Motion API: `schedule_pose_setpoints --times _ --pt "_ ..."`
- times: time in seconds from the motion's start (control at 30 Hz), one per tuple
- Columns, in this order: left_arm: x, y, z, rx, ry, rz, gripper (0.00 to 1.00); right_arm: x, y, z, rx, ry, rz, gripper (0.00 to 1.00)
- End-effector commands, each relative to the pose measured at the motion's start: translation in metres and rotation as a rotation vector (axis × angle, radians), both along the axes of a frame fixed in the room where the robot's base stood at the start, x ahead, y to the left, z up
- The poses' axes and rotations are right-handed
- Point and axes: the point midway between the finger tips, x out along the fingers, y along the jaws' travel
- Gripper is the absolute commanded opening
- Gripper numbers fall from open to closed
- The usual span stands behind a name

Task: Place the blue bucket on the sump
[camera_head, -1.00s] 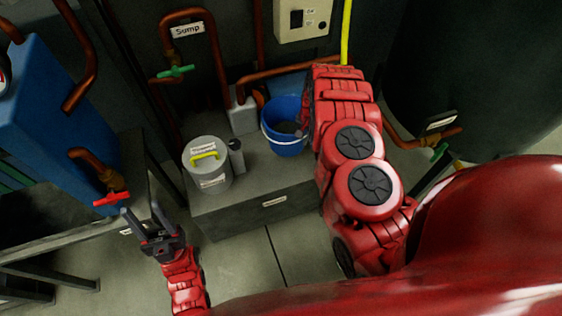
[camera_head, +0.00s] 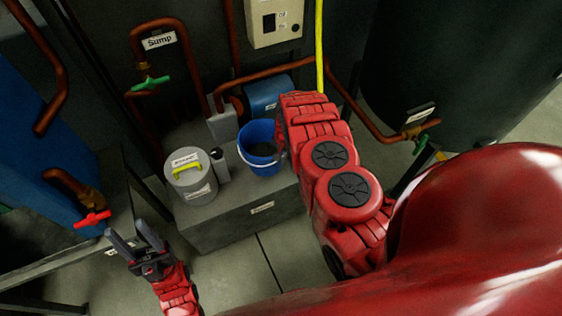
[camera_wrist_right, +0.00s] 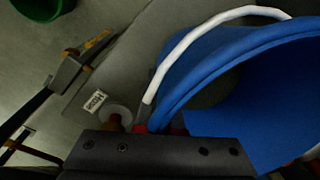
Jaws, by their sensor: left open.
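The blue bucket (camera_head: 258,160) with a white handle is over the back right part of the grey block (camera_head: 222,232), right of the lidded grey canister. I cannot tell whether it rests on the block. A "Sump" label (camera_head: 159,41) is on the copper pipe at the upper left. My right arm reaches to the bucket's right side and hides its own fingers. In the right wrist view, the bucket (camera_wrist_right: 215,75) fills the right side, close to the dark gripper body (camera_wrist_right: 160,155); its fingers are not clear. My left gripper (camera_head: 135,238) is open and empty, left of the block.
The grey canister (camera_head: 190,190) with a yellow handle stands on the block beside a small dark cylinder (camera_head: 219,166). A blue motor (camera_head: 265,93) and copper pipes lie behind the bucket. A red valve (camera_head: 92,219) is near my left gripper. A dark tank (camera_head: 450,60) stands right.

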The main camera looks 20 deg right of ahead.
Motion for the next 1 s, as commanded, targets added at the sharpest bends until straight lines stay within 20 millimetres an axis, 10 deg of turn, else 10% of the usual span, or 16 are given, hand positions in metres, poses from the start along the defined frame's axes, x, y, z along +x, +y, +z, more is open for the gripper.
schedule_pose_setpoints --times 0.5,0.7,1.0 --pt "0.0 0.0 -0.003 0.0 0.0 0.0 0.5 0.001 0.0 -0.023 0.001 -0.002 0.0 0.0" --pt "0.0 0.0 -0.003 0.0 0.0 0.0 0.5 0.001 0.0 -0.024 0.001 -0.001 0.0 0.34" --pt "0.0 0.0 -0.003 0.0 0.0 0.0 0.5 0.0 0.0 -0.023 0.001 0.001 -0.001 0.34"
